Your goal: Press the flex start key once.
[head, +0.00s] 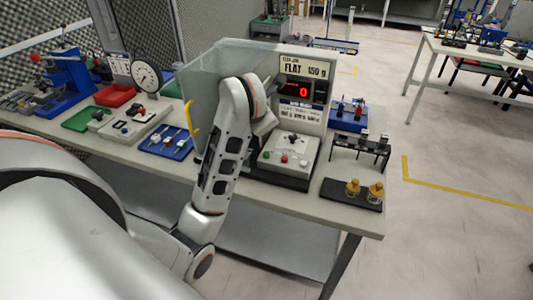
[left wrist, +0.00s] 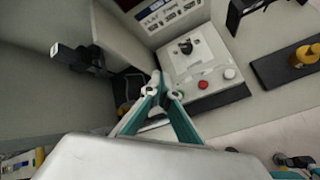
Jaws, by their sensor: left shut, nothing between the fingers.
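In the left wrist view the box (left wrist: 213,50) shows the knob (left wrist: 186,47), a red key (left wrist: 203,84) and a pale key (left wrist: 229,73). I cannot read any key labels. My left gripper (left wrist: 163,92) is shut and empty, its teal fingers apart from the keys, left of the red one in the picture. In the head view my arm hides the fingertips. My right gripper is not in view.
A clear panel (head: 199,85) stands left of the machine. A black rack (head: 360,146) and a dark tray (head: 349,193) with brass pieces stand to the right. A blue tray (head: 168,142), another control box (head: 135,124) and a dial gauge (head: 146,76) are at left.

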